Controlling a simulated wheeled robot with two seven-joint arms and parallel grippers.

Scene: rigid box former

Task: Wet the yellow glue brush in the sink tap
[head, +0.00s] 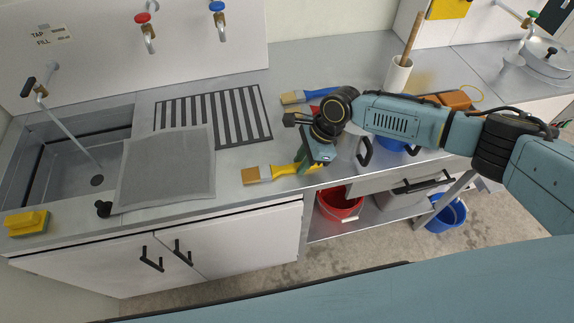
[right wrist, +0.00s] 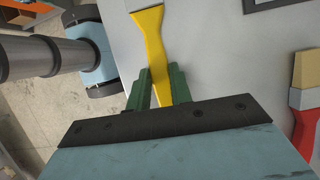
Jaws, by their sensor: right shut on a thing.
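The yellow glue brush (head: 284,172) lies at the counter's front edge in the head view, its tan bristles to the left. My right gripper (head: 308,163) is shut on its yellow handle. In the right wrist view, the handle (right wrist: 152,45) runs up from between my green fingers (right wrist: 158,88). I cannot tell whether the brush is lifted clear of the counter. The sink (head: 62,180) is at the far left. Its tap (head: 37,88) stands at the back wall, with a long pale line reaching down towards the drain. My left gripper is not in view.
A mesh screen (head: 165,170) and striped grating (head: 215,115) lie between brush and sink. A blue brush (head: 320,93) and red brush (right wrist: 304,98) lie nearby. A sponge (head: 27,223) sits at the sink's front corner. A black knob (head: 103,208) stands beside the screen.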

